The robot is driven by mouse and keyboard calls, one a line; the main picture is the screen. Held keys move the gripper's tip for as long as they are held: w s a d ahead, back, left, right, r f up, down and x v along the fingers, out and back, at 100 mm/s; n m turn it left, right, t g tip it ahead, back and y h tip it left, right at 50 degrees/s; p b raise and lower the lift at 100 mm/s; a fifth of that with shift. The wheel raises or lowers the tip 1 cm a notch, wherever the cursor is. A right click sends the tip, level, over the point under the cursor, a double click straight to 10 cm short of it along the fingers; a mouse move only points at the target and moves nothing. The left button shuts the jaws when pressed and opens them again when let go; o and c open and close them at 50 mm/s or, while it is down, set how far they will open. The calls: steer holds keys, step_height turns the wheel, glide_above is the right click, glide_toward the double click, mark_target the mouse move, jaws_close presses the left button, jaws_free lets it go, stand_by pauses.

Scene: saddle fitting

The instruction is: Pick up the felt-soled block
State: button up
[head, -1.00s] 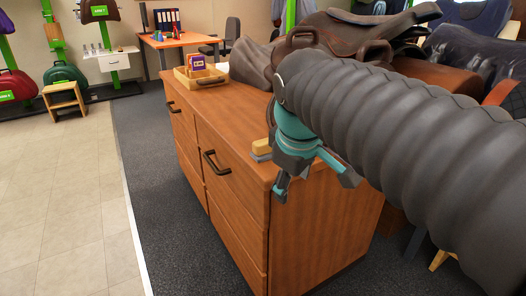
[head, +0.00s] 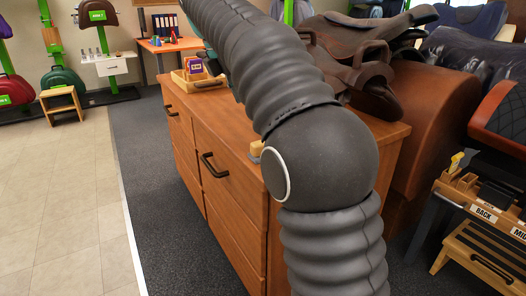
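The felt-soled block (head: 256,149) shows only as a small pale-wood piece on the near end of the wooden cabinet top (head: 381,127). The rest of it is hidden behind my arm's dark elbow. My gripper is not in the head view. My arm rises from the bottom, bends at the elbow in front of the cabinet and runs up and left out of the top edge.
A labelled wooden caddy (head: 480,204) and step stool (head: 482,258) stand at right.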

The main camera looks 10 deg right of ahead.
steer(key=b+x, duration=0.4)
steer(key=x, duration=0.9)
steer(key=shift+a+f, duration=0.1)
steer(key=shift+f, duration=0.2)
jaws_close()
